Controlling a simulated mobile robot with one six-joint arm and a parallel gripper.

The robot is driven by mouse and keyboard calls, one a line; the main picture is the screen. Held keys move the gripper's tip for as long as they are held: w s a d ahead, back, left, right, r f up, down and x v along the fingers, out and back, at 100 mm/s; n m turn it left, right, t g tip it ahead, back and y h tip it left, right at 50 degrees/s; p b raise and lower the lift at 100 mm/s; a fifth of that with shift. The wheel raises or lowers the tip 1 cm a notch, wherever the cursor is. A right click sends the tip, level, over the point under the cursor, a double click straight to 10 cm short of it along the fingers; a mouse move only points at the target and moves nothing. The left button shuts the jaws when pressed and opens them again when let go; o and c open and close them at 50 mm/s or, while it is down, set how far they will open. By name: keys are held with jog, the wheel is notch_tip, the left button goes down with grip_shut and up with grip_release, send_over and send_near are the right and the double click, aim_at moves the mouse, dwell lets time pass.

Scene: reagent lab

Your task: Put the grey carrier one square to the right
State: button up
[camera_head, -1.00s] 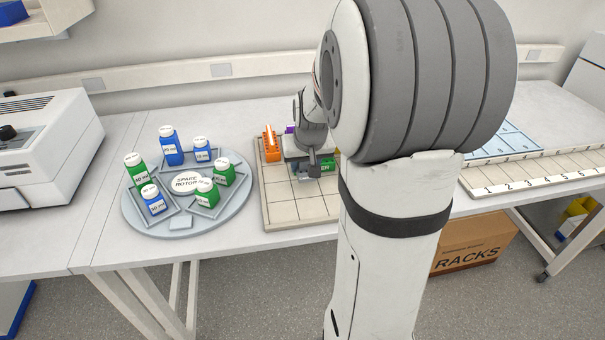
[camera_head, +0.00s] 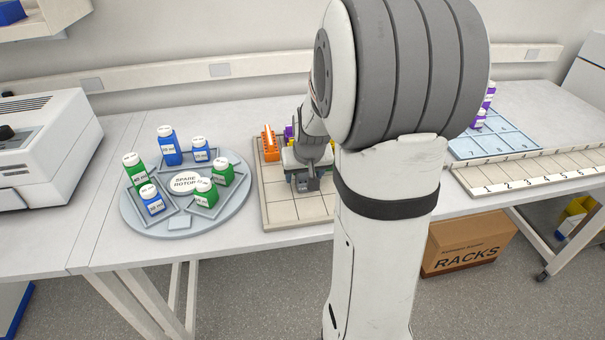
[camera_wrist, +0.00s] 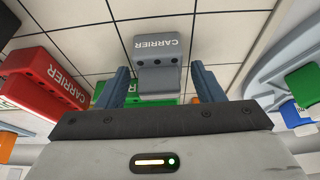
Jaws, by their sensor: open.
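The grey carrier (camera_wrist: 158,48), lettered CARRIER and with a row of holes, shows in the wrist view on a tiled board (camera_wrist: 222,38). My gripper (camera_wrist: 160,72) is open, one finger to each side of the carrier in the picture; I see no contact. Whether the fingertips are down at its height is hard to tell.
A red carrier (camera_wrist: 45,80) stands left of the grey one in the wrist view; green pieces are close by. An orange carrier (camera_head: 269,145) stands at the board's back left in the head view. A round rotor (camera_head: 230,212) with bottles is left. The board's front squares look clear.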

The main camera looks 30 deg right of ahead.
jog(key=shift+r, duration=0.1)
jog(key=shift+r, duration=0.25)
jog(key=v, duration=1.1)
jog(key=s+a+f+n+g+y, duration=0.1)
jog(key=s+a+f+n, duration=0.2)
jog(key=s+a, duration=1)
jog(key=shift+s+a+f+g+p, duration=0.2)
jog(key=shift+s+a+g+p, duration=0.1)
jog(key=shift+s, duration=0.8)
